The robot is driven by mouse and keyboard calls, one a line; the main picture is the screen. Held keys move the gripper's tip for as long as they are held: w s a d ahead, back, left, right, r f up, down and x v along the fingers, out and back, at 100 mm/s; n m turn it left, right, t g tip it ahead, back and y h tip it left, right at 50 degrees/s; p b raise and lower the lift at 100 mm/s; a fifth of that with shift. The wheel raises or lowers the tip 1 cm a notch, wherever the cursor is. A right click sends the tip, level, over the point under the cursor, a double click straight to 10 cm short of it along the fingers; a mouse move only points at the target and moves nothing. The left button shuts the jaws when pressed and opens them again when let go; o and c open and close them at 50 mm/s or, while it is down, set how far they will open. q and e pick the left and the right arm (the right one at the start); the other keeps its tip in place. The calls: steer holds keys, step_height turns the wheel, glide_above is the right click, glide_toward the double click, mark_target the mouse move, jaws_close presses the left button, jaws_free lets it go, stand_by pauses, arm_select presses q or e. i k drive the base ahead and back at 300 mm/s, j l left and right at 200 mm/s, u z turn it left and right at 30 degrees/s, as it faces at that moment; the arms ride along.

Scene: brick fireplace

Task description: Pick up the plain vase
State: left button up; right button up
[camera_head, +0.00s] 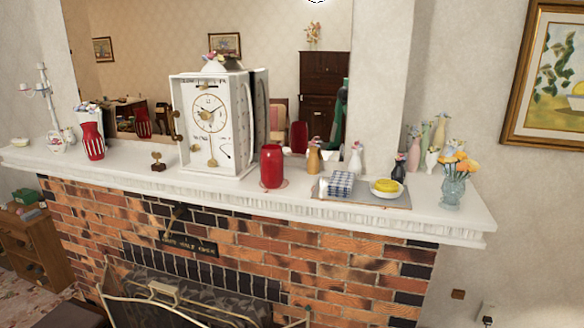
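A plain red vase (271,167) stands upright near the front edge of the white mantel shelf (225,188), right of the white clock. A second red vase (93,142), patterned with white stripes, stands near the left end of the shelf. A clear glass vase (453,190) with orange flowers stands at the right end. Neither of my grippers shows in this view.
A tall white clock (210,120) stands left of the plain red vase. To its right, a grey tray (345,196) holds a blue checked box (341,184) and a yellow item in a bowl (386,188). Small bottles and vases stand behind. A mirror backs the shelf; a fireplace screen (190,305) stands below.

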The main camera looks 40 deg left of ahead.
mark_target(271, 157)
steer(key=u, duration=1.55)
steer(key=i+j, duration=0.1)
steer(key=j, duration=0.15)
steer(key=j+z, duration=0.15)
steer(key=z, duration=0.3)
steer(key=i+j+z, duration=0.1)
steer(key=z, duration=0.4)
steer(key=j, duration=0.1)
